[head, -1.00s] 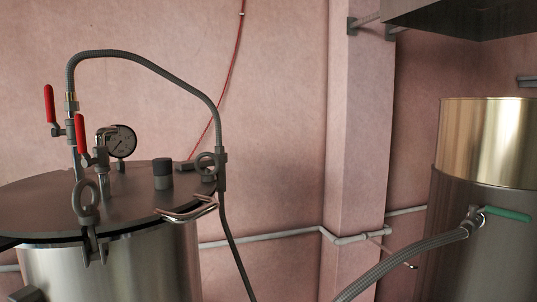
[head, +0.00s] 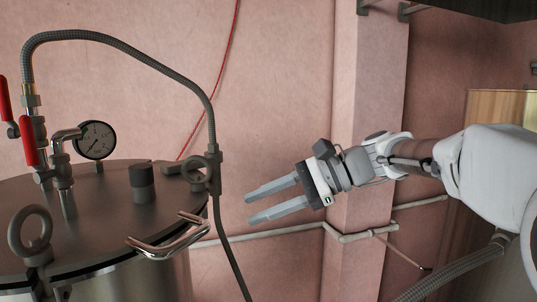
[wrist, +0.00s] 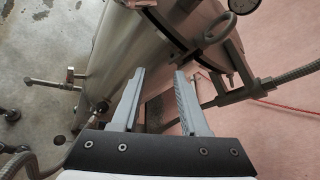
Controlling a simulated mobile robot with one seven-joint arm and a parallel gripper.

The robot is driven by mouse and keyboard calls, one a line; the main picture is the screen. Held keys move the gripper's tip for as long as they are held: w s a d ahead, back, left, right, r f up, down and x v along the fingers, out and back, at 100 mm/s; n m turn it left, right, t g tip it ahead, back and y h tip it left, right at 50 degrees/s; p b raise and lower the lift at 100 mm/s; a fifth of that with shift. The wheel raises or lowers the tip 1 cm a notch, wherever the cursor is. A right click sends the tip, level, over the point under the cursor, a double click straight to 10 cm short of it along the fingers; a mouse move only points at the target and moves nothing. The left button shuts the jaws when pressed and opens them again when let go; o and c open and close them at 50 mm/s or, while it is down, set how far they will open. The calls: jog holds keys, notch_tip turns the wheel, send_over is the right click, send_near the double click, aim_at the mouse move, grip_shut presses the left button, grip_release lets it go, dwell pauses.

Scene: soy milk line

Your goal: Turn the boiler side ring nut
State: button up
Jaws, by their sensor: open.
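The boiler (head: 140,275) is a steel vessel with a flat dark lid at the left of the head view. A grey side ring nut (head: 213,168) stands upright at the lid's right rim, beside the hanging hose. A ring nut on the rim also shows at the top of the wrist view (wrist: 220,28), ahead and right of the fingers. Another ring nut (head: 30,236) is at the front rim. My gripper (head: 250,210) is open and empty, right of the boiler, below the side ring nut's height in the picture and apart from it. Both fingers (wrist: 160,75) show in the wrist view.
A grey hose (head: 130,55) arches over the lid and hangs between the boiler and my gripper. A chrome handle (head: 170,240), pressure gauge (head: 95,140) and red valve levers (head: 29,143) are on the boiler. Pipes (head: 270,233) run along the pink wall.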

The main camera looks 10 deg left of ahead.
jog(key=w+r+m+g+y, duration=0.1)
jog(key=w+r+g+y, duration=0.1)
jog(key=w+r+y, duration=0.4)
jog(key=shift+h, duration=0.7)
jog(key=x, duration=0.5)
jog(key=p+x, duration=0.1)
jog(key=x, duration=0.5)
jog(key=s+r+x, duration=0.1)
jog(key=x, duration=0.5)
jog(key=shift+p, duration=0.4)
jog(key=shift+r, duration=0.1)
grip_shut()
